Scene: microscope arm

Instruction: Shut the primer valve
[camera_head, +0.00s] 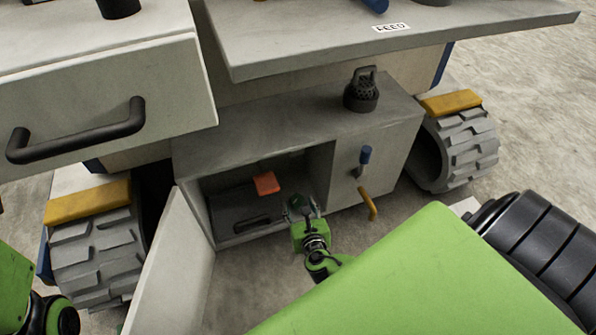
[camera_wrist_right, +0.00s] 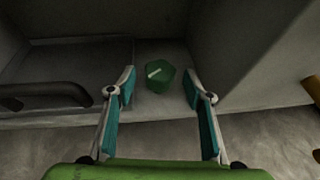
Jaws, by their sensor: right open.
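A small green many-sided knob (camera_wrist_right: 160,76) with a white mark on top sits at the front right of the open compartment. It also shows in the head view (camera_head: 296,201), partly hidden by my right gripper. I cannot tell for sure that this knob is the primer valve. My right gripper (camera_head: 304,208) is at the compartment's mouth. In the right wrist view my right gripper (camera_wrist_right: 160,90) is open, its teal-padded fingers on either side of the knob with gaps, not touching it. My left gripper is out of view.
The compartment holds an orange block (camera_head: 266,183) and a black handle (camera_head: 252,222). Its white door (camera_head: 172,268) stands open at left. A blue-handled lever (camera_head: 364,160) and a yellow handle (camera_head: 368,203) stick out at right. A drawer (camera_head: 110,95) and a shelf (camera_head: 300,58) overhang above.

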